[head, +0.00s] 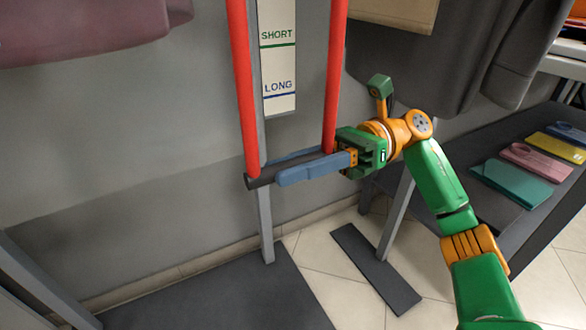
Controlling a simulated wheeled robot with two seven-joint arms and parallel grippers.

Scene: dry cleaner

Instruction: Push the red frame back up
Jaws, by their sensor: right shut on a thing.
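The red frame (244,88) shows as two upright red bars in the head view, running up out of the picture. A dark horizontal bar (262,180) joins their lower ends. My right gripper (318,167), with blue-grey fingers on a green and orange hand, comes in from the right. It is shut on the dark bar, one finger in front and one behind. Behind the frame is a grey post with a white scale (278,60) marked SHORT in green and LONG in blue. The bar sits below the LONG line. My left gripper is not in view.
Dark garments hang at upper right (420,60) and a mauve one (80,30) at upper left. A dark bench (475,195) at right holds coloured flat items (512,182). Grey base plates (375,268) lie on the tiled floor.

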